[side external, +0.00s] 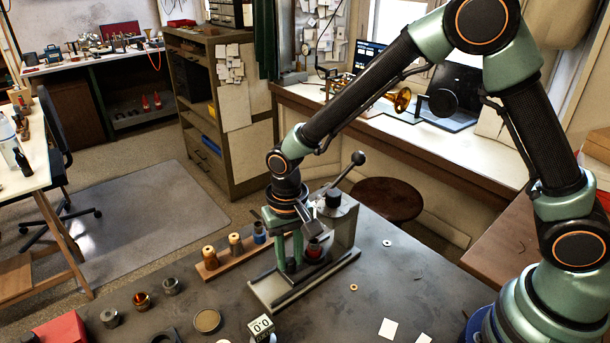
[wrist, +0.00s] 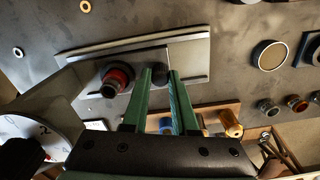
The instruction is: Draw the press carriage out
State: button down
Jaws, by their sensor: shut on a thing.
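The press (side external: 343,222) stands on the bench with its long grey base rail (side external: 290,301) and a lever ending in a dark ball. The press carriage (wrist: 189,55) is a flat grey plate lying along the rail in the wrist view. A red and black round part (wrist: 116,78) sits at the carriage's left; it also shows under the press head in the side view (side external: 315,250). My gripper (wrist: 160,72) points down with its green fingers shut on a dark knob at the carriage. The fingers hide part of the knob. In the side view my gripper (side external: 289,262) is left of the press head.
A wooden block (side external: 228,258) with several coloured plugs stands left of the press. Several metal rings, a round tan disc (side external: 207,321) and a small number display (side external: 261,327) lie in front. The bench right of the rail is mostly clear, with small washers (side external: 354,287) and white cards.

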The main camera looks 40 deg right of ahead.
jog(key=a, duration=0.6)
jog(key=c, duration=1)
grip_release()
jog(key=shift+d, duration=0.1)
notch_tip(320, 180, up, 12)
jog(key=shift+r, duration=0.1)
